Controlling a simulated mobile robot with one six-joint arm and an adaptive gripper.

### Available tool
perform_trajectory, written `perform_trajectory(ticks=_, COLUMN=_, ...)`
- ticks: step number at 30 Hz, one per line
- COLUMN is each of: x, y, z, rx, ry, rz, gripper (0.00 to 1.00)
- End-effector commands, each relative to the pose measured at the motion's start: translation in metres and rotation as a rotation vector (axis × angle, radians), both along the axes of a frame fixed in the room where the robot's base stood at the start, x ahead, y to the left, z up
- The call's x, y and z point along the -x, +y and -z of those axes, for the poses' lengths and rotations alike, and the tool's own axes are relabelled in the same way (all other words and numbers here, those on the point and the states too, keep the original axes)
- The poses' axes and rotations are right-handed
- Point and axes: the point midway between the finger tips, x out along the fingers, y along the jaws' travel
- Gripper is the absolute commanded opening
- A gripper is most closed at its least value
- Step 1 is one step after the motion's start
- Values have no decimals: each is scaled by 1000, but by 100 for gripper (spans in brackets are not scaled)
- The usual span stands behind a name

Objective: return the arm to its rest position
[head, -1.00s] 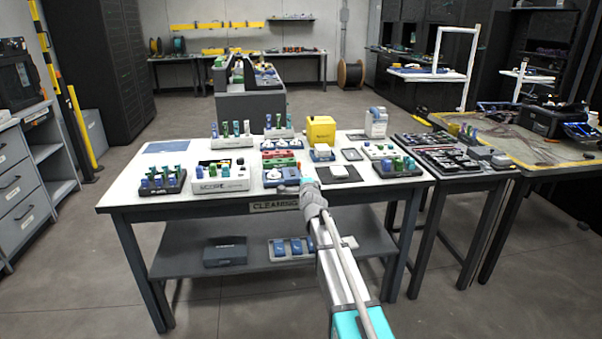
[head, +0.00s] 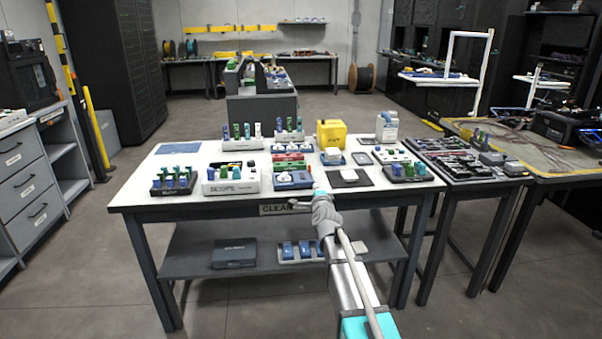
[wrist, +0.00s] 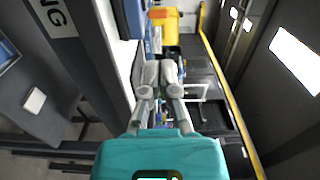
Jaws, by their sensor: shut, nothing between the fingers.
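My gripper (wrist: 158,72) is shut and empty in the wrist view, its two grey fingers together beyond the teal wrist housing. In the head view my arm reaches forward from the bottom right to the front edge of the cleaning table (head: 200,205). I cannot tell from these views whether anything touches the table.
The table holds rows of coloured bottles, a white scope box (head: 232,181), a yellow box (head: 331,133) and a dark mat (head: 348,178). A lower shelf (head: 200,258) carries a dark box (head: 234,253). A parts table (head: 470,165) adjoins at right. Floor at left front is clear.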

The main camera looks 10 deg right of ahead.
Motion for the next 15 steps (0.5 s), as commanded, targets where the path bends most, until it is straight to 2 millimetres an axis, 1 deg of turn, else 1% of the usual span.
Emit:
perform_trajectory(ticks=4, x=10, y=6, z=9, rx=58, ry=45, rz=-34, gripper=0)
perform_trajectory(ticks=8, x=26, y=16, z=25, rx=159, ry=125, rz=-97, gripper=0)
perform_trajectory(ticks=11, x=44, y=24, z=42, rx=266, ry=210, rz=-167, gripper=0)
perform_trajectory(ticks=15, x=78, y=34, z=71, rx=434, ry=344, rz=-282, gripper=0)
